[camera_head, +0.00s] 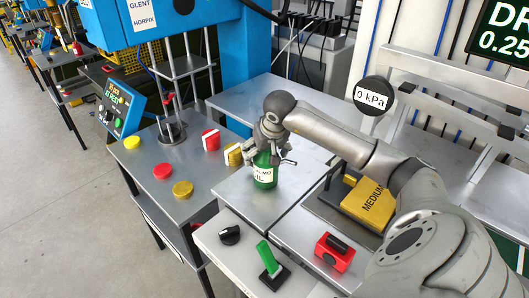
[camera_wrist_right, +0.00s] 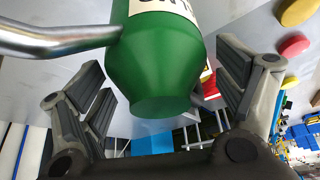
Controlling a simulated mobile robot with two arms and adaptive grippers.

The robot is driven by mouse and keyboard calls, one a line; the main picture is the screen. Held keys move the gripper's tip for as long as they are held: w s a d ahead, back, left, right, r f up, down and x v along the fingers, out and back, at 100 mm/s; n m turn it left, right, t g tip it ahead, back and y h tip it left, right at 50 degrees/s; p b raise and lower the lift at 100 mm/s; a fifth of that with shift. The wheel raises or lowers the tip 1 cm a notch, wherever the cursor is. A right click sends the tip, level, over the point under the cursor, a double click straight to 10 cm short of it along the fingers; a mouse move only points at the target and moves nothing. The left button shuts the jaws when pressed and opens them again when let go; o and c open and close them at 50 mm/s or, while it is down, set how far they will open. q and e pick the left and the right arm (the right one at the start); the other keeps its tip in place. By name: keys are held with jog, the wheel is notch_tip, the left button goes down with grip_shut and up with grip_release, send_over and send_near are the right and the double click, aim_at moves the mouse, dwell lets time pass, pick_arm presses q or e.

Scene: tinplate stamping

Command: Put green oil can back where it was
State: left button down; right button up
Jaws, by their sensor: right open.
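The green oil can (camera_head: 264,175) with a white label is upright on the grey metal table (camera_head: 240,200) in the head view. My right gripper (camera_head: 269,156) is at the top of the can, and its fingers cover the can's upper part. In the right wrist view the green can (camera_wrist_right: 158,60) fills the space between the fingers of my open gripper (camera_wrist_right: 165,85). Gaps show between the can and the fingers on both sides there. A metal spout (camera_wrist_right: 60,40) extends to the left. My left gripper is in neither view.
A green lever (camera_head: 268,258), a black knob (camera_head: 230,235) and a red box (camera_head: 334,252) are in front. A yellow "MEDIUM" block (camera_head: 362,200) is right. A blue press (camera_head: 190,40) stands behind.

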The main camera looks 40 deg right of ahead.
jog(key=shift+r, duration=0.3)
jog(key=v, duration=1.1)
jog(key=shift+s+r+b, duration=0.2)
jog(key=shift+r+b, duration=0.1)
jog(key=shift+b, duration=0.15)
jog(key=shift+a, duration=0.2)
